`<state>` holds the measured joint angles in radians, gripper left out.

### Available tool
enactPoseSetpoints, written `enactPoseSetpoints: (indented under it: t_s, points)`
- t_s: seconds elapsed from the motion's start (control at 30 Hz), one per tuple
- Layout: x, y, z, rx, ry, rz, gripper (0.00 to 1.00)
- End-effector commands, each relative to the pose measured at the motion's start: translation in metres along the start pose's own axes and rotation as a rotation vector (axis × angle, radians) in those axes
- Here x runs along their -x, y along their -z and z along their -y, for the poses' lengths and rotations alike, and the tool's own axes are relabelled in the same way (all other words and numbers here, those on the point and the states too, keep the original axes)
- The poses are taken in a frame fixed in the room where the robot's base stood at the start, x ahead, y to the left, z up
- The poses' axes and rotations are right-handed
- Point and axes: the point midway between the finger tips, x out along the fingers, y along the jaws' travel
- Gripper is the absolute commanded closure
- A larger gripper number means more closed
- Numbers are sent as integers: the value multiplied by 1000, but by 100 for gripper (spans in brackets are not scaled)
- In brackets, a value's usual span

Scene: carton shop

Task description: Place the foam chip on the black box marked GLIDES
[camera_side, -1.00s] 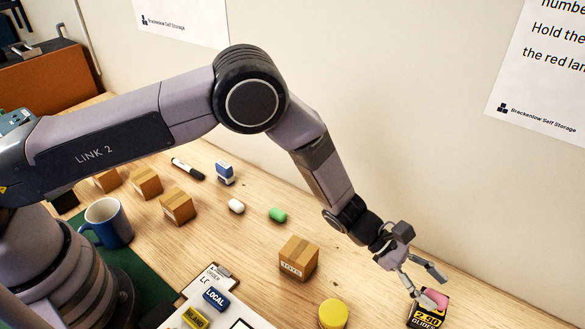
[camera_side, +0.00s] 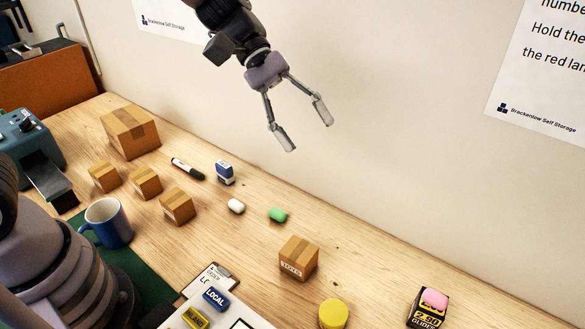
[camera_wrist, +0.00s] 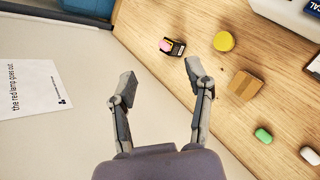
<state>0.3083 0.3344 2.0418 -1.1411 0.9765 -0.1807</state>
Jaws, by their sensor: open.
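A pink foam chip (camera_side: 434,299) rests on top of the black box marked GLIDES (camera_side: 428,315) at the lower right of the side view. In the wrist view the pink chip (camera_wrist: 165,46) also shows on the black box (camera_wrist: 177,49), far from my fingers. My gripper (camera_side: 303,127) is open and empty, high above the table near the wall. Its two spread fingers also show in the wrist view (camera_wrist: 158,82), with nothing between them.
A carton (camera_side: 299,258) and a yellow round lid (camera_side: 333,314) stand left of the black box. Green (camera_side: 278,214) and white (camera_side: 236,206) chips lie farther back. The table's right-hand back strip is clear.

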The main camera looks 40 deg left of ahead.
Motion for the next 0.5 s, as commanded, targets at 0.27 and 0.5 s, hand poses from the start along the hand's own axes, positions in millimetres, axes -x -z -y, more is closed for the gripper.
enactPoseSetpoints:
  t_s: [0.27,0.5]
  points:
    - [132,-50,96,-482,233,-379,48]
    - [201,-71,181,-737,500,-706,48]
